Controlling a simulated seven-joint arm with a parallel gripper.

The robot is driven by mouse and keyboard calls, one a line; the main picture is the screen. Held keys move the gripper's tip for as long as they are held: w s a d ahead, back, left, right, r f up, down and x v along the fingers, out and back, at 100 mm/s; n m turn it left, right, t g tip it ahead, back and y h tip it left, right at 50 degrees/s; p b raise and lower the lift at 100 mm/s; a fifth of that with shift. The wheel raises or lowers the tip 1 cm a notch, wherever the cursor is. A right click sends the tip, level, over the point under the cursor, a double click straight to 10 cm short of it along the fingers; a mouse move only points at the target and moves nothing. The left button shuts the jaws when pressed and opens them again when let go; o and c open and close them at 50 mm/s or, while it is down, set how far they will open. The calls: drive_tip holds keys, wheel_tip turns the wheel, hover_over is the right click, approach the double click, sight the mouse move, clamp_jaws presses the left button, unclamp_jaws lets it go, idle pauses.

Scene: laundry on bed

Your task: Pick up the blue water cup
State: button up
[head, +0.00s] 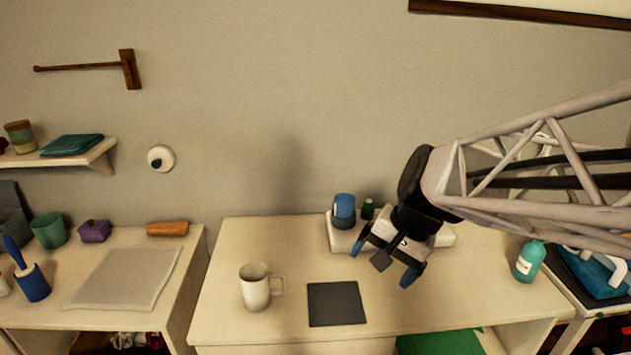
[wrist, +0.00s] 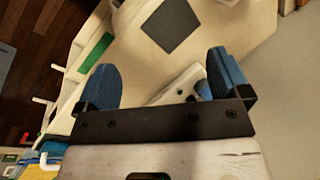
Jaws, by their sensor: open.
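A blue cup (head: 344,207) with a dark lower part stands upright at the back of the middle table, on or just behind a low white base (head: 342,238). My gripper (head: 382,264) is open and empty above the table, to the right of and nearer than the cup. Its blue fingers point down toward the tabletop. In the wrist view my gripper (wrist: 163,65) shows its two blue fingers spread wide. A white object (wrist: 178,88) shows between them, with a small blue patch beside the right finger that I cannot identify for sure.
A white mug (head: 255,288) and a dark square mat (head: 336,304) are on the table front. A teal bottle (head: 529,261) stands at the right edge. The table's back left is clear.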

drive_tip(key=w+a+f+m+y, duration=0.1)
drive_tip(key=w+m+y, duration=0.15)
drive_tip(key=w, duration=0.35)
drive_tip(key=w+f+m+y, duration=0.1)
drive_tip(key=w+m, duration=0.2)
drive_tip(key=w, duration=0.2)
drive_tip(key=m+t+y, duration=0.4)
drive_tip(key=m+t, duration=0.2)
drive_tip(key=m, duration=0.8)
approach(353, 205)
drive_tip(key=x, duration=0.5)
drive_tip(key=shift+w+a, duration=0.1)
drive_tip(key=shift+a, duration=0.05)
drive_tip(key=shift+x, duration=1.2)
drive_tip(key=shift+w+a, duration=0.1)
drive_tip(key=shift+x, duration=2.5)
drive_tip(key=shift+w, duration=0.15)
drive_tip(key=shift+c, duration=0.2)
